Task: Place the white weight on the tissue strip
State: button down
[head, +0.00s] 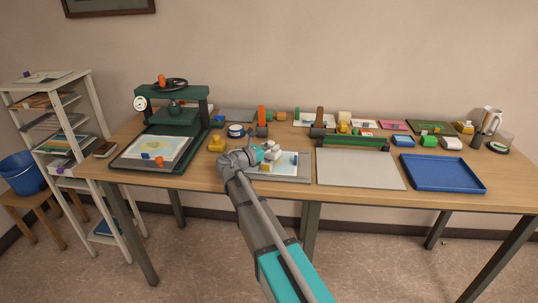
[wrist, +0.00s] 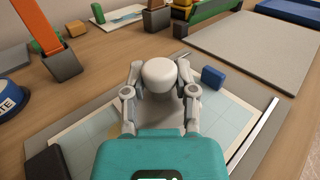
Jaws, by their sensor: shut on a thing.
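The white weight (wrist: 160,75) has a rounded top and sits between the fingers of my gripper (wrist: 163,95), which is shut on it. In the head view my gripper (head: 267,158) is over the pale blue-green sheet (head: 285,168) on a grey board, and the white weight (head: 272,153) shows at its fingers. Whether the weight touches the sheet is unclear. A pale tan patch (wrist: 119,108) shows left of the fingers in the wrist view; I cannot tell if it is the tissue strip. My gripper hides the sheet's middle.
A blue block (wrist: 212,77) stands just right of the fingers. A metal ruler (wrist: 254,132) lies along the sheet's right side. A dark block (wrist: 46,161) is at lower left. A holder with an orange handle (wrist: 62,66) stands behind left. The large grey board (head: 360,171) is clear.

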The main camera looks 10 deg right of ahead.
jog(key=shift+f+b, duration=0.55)
jog(key=shift+f, duration=0.3)
jog(key=shift+f, duration=0.15)
jog(key=shift+c, duration=2)
grip_release()
jog(key=shift+s+a+r, duration=0.1)
jog(key=shift+r, duration=0.1)
jog(key=v, duration=1.1)
jog(key=shift+s+a, duration=0.25)
jog(key=shift+a, duration=0.1)
